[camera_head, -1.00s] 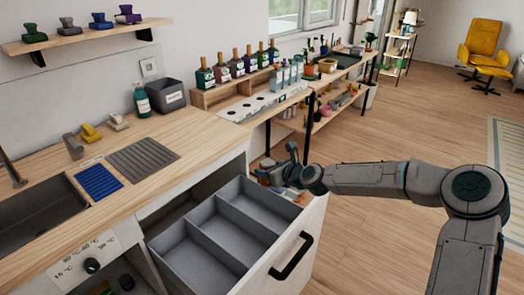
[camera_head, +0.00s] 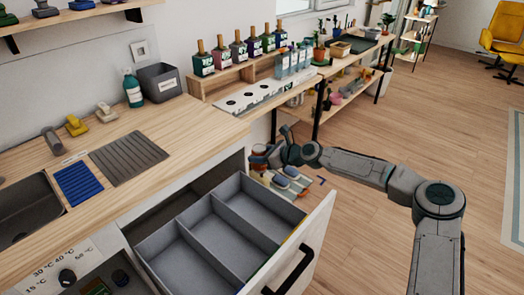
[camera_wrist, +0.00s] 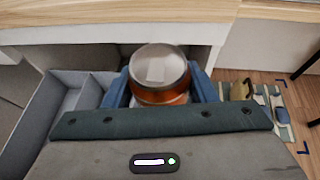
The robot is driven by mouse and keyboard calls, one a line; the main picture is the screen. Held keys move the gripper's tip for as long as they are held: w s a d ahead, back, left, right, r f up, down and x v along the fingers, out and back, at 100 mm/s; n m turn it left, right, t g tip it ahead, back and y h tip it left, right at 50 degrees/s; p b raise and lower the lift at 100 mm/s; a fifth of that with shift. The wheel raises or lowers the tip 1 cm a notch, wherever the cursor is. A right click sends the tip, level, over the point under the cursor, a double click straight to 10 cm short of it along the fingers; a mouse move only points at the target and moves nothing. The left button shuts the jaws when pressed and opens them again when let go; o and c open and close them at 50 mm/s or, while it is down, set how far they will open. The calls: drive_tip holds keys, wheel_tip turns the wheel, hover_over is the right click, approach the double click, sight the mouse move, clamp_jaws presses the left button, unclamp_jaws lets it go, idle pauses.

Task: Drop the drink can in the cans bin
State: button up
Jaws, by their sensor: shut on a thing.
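The drink can (camera_wrist: 160,78) is orange-copper with a silver top. In the wrist view it stands about upright between the two blue fingers of my gripper (camera_wrist: 160,92), which is shut on it. In the head view my gripper (camera_head: 270,157) is just beyond the far right corner of the open drawer (camera_head: 318,222), below counter height; the can is hard to make out there. The drawer has three long grey compartments that look empty. I cannot tell which compartment, if any, is the cans bin. In the wrist view part of the drawer (camera_wrist: 48,100) is at the left.
The wooden counter (camera_head: 190,130) overhangs the drawer's back. It bears a dark grey box (camera_head: 160,82), a soap bottle (camera_head: 132,88) and a bottle rack (camera_head: 232,82). Several items lie on the floor (camera_head: 288,183) beyond the drawer. The floor at right is clear.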

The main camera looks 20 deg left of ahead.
drive_tip(key=shift+f+b, duration=1.15)
drive_tip(key=shift+f, duration=1.15)
drive_tip(key=o, duration=1)
drive_tip(key=shift+o, duration=0.2)
drive_tip(key=v, duration=1.4)
